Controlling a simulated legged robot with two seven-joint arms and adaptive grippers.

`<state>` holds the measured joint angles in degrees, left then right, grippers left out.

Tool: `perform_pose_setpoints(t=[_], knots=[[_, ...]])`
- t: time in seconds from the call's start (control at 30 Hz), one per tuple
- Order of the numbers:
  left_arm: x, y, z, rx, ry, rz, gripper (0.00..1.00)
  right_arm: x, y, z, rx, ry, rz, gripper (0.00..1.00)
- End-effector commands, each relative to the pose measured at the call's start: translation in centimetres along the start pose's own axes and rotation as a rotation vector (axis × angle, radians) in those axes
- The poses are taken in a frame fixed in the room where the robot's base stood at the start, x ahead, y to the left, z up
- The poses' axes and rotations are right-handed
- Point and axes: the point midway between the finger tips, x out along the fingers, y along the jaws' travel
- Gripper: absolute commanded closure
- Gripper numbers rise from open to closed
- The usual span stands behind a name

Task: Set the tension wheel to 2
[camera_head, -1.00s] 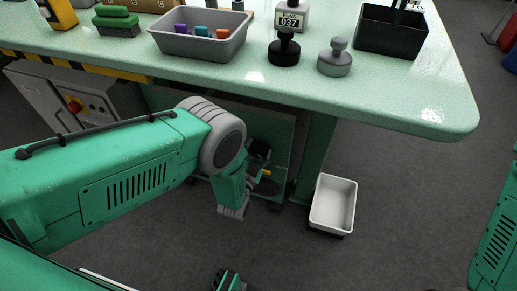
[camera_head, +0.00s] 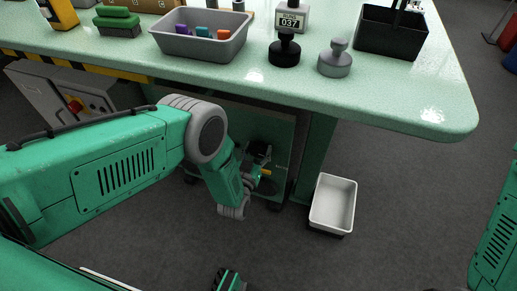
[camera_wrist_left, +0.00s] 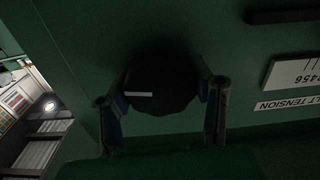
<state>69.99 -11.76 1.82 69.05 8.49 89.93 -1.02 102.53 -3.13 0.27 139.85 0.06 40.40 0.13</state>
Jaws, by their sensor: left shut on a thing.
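The tension wheel is a dark round knob (camera_wrist_left: 165,85) on a green panel, with a white pointer mark on its left part, lying almost level in the left wrist view. My left gripper (camera_wrist_left: 163,105) is shut on the knob, one finger at each side. A white plate with numbers (camera_wrist_left: 294,72) is to the right of the knob, cut off by the frame edge; "3456" can be read. A label ending "LT TENSION" (camera_wrist_left: 290,103) is below it. In the head view the wheel cannot be made out under the table.

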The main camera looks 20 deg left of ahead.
Motion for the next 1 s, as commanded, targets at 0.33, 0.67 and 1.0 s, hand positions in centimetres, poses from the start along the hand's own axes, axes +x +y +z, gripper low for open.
perform_pose_setpoints(t=[0.33,0.67,1.0], knots=[[-0.6,0.1,0.8,-0.005,-0.022,0.000,0.80,0.1,0.0,0.0,0.000,0.000,0.000,0.60],[-0.3,0.1,0.3,-0.004,-0.011,0.001,0.29,0.0,0.0,0.0,0.000,0.000,0.000,0.60],[-2.9,0.1,0.3,-0.003,-0.011,0.001,0.29,-0.1,0.0,0.1,0.000,0.002,0.000,0.60]])
